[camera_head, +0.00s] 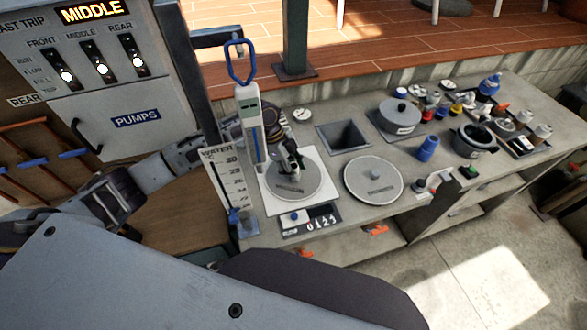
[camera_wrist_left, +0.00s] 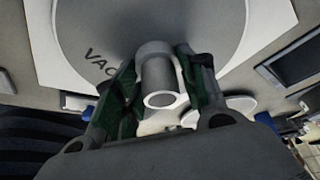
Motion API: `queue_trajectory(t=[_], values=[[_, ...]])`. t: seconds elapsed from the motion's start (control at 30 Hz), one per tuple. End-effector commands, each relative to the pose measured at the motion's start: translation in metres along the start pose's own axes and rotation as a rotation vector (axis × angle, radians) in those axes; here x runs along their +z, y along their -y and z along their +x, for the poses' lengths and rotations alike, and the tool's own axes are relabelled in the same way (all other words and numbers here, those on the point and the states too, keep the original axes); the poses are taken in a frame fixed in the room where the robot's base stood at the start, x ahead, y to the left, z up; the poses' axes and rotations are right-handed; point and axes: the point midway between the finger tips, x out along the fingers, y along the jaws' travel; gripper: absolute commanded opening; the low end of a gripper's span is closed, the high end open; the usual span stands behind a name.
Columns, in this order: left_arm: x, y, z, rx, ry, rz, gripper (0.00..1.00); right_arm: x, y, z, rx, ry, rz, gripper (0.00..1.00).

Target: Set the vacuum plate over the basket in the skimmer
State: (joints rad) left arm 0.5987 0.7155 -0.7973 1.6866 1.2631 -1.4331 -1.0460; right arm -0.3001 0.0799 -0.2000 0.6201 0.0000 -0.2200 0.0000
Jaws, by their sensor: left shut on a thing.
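The vacuum plate (camera_head: 309,188) is a round grey disc on or just above a white square sheet (camera_head: 269,205); I cannot tell whether it is lifted. In the left wrist view, the vacuum plate (camera_wrist_left: 110,20) shows the letters "VAC" and a grey tube stub (camera_wrist_left: 157,75). My left gripper (camera_head: 291,163) is shut on this stub; in the left wrist view its fingers (camera_wrist_left: 158,88) sit on both sides of it. A square dark opening (camera_head: 343,136) in the counter lies to the right, possibly the skimmer; no basket shows clearly. My right gripper is not in view.
A large round grey lid (camera_head: 373,179) lies right of the plate. A grey lidded pot (camera_head: 400,116) stands behind it. A blue cup (camera_head: 428,148) and several small items crowd the right. A tall gauge with a blue loop (camera_head: 248,125) stands close left of the plate.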

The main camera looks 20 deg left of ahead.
Motion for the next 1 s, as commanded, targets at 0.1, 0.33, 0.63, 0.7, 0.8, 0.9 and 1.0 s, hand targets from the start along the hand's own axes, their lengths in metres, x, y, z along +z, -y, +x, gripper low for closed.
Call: queue_trajectory(t=[0.1,0.33,0.63,0.7,0.8,0.9,1.0], values=[[0.0001,-0.0002,0.0006,0.000,0.000,0.000,0.12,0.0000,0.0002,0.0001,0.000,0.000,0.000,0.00],[0.0002,-0.0003,0.0006,0.001,0.000,0.000,0.66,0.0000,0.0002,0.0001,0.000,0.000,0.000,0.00],[0.0005,-0.0005,0.0008,0.002,0.001,0.000,0.74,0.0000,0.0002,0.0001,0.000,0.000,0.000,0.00],[0.0005,-0.0005,0.0008,0.001,0.001,-0.001,0.74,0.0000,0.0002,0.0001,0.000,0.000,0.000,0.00],[0.0004,-0.0004,0.0007,0.001,0.001,0.000,0.74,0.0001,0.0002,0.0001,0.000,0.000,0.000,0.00],[0.0004,-0.0004,0.0005,0.001,0.001,0.000,0.74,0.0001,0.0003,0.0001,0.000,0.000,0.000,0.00],[0.0001,-0.0003,-0.0003,0.001,0.001,0.000,0.74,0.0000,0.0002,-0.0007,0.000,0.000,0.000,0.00]])
